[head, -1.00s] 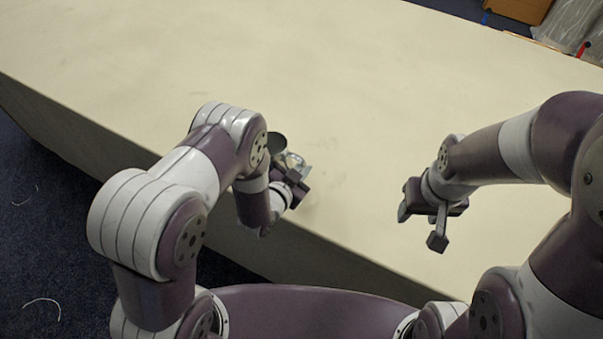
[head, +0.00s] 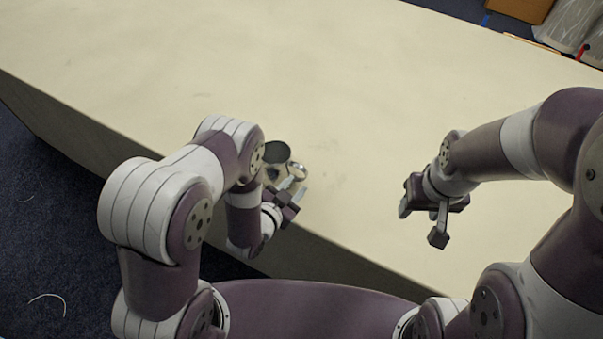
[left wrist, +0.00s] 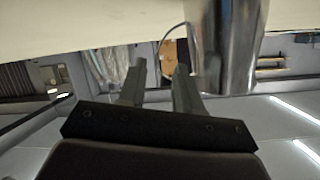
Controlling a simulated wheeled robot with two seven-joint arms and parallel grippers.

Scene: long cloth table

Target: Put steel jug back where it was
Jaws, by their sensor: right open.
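The steel jug (head: 277,153) stands upright on the table near its front edge, its dark round mouth facing up in the head view. A shiny curved part (head: 298,170), which looks like its handle, shows on its right. In the left wrist view, which is upside down, the jug's shiny body (left wrist: 228,45) and thin handle are just beyond the fingers. My left gripper (head: 295,189) is open, just in front of the jug on the handle side; I cannot tell if a fingertip touches the handle. My right gripper (head: 420,224) is open and empty, above the table to the right.
The long pale cloth table (head: 400,85) is otherwise bare, with wide free room behind and right of the jug. Its front edge runs close below the jug. A brown box (head: 520,8) stands beyond the table at the far right.

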